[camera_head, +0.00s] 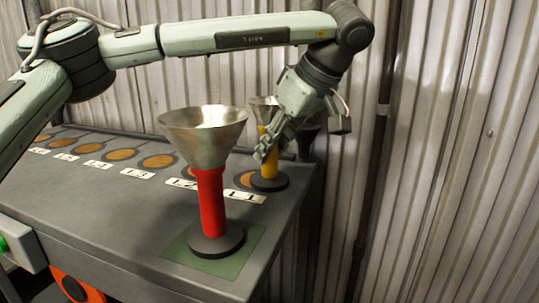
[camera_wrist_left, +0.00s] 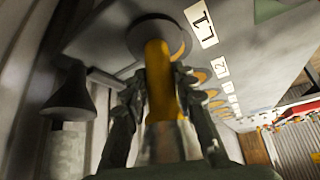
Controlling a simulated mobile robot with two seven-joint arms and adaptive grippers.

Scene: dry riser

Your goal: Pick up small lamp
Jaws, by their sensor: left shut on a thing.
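The small lamp (camera_head: 269,168) has a yellow stem, a dark round base and a metal funnel-shaped top. It is upright at the far right end of the grey bench, at the orange spot by the L1 label. I cannot tell whether its base touches the bench. My left gripper (camera_head: 267,149) is shut on the yellow stem, and the arm partly hides the funnel. In the left wrist view the yellow stem (camera_wrist_left: 158,80) is between the two fingers (camera_wrist_left: 160,92). My right gripper is in neither view.
A larger red-stemmed lamp (camera_head: 211,200) stands on a green square (camera_head: 178,252) at the front of the bench (camera_head: 110,215), close to my left gripper. Several labelled orange spots run left. A corrugated wall (camera_head: 455,150) is close behind. A dark bell-shaped thing (camera_wrist_left: 70,98) hangs beside the bench.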

